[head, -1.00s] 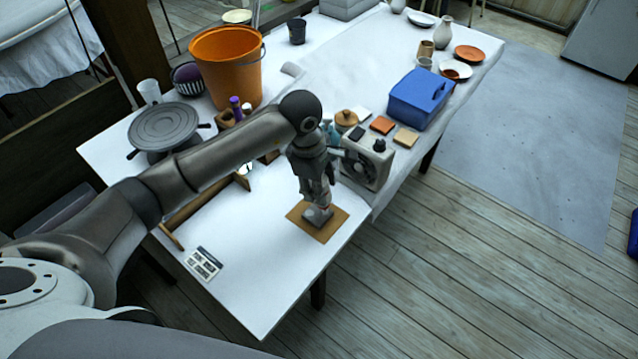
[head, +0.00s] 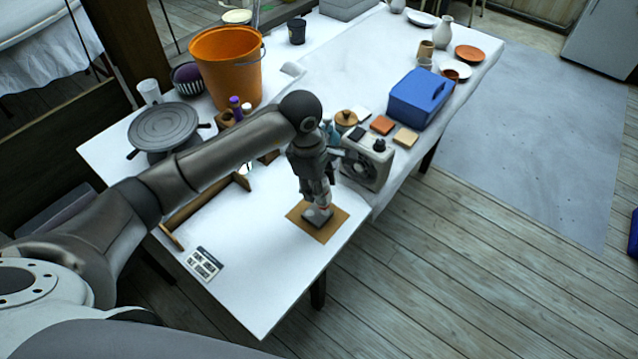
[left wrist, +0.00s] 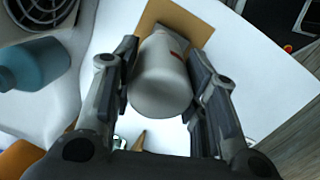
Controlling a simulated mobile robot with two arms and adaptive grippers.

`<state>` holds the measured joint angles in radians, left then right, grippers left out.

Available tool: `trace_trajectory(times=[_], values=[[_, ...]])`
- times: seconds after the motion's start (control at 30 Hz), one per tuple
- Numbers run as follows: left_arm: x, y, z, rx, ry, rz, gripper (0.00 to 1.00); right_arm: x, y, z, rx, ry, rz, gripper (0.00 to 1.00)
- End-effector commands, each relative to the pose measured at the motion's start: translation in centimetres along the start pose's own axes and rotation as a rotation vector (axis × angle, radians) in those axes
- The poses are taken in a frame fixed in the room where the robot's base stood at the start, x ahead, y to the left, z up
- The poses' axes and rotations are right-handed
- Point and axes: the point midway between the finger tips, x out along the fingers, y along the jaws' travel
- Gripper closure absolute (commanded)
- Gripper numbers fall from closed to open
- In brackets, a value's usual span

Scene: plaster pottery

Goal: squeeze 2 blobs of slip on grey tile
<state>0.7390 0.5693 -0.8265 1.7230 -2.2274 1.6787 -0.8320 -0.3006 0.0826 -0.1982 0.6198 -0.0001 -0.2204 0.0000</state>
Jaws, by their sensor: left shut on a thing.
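My left gripper (head: 319,196) points down over the brown board (head: 336,228) near the table's front right edge. In the left wrist view its fingers (left wrist: 160,95) are shut on a pale squeeze bottle (left wrist: 161,82) with a small red mark. In the head view the bottle is mostly hidden by the gripper. The grey tile (head: 313,218) lies on the brown board, right under the gripper and bottle. I cannot tell whether the bottle's tip touches the tile, and no slip blob can be made out. My right gripper is not in view.
A grey fan heater (head: 366,162) stands close behind the board. Orange (head: 382,125) and beige (head: 406,138) tiles lie near a blue box (head: 419,98). A banding wheel (head: 163,124) and orange bucket (head: 226,68) stand at the back left.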

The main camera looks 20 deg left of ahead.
Motion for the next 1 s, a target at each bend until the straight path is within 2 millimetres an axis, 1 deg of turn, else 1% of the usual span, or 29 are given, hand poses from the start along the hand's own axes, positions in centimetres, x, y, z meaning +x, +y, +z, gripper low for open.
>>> trace_trajectory(times=[0.17, 0.5, 1.0], values=[[-0.8, 0.1, 0.1, 0.001, 0.000, 0.002, 0.66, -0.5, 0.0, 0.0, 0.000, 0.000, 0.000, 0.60], [-4.0, 0.5, 0.4, 0.001, -0.001, 0.002, 0.66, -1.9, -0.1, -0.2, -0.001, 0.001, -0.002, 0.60], [-4.0, 0.5, 0.4, 0.000, 0.000, 0.001, 0.66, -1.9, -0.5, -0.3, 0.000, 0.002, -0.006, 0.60]])
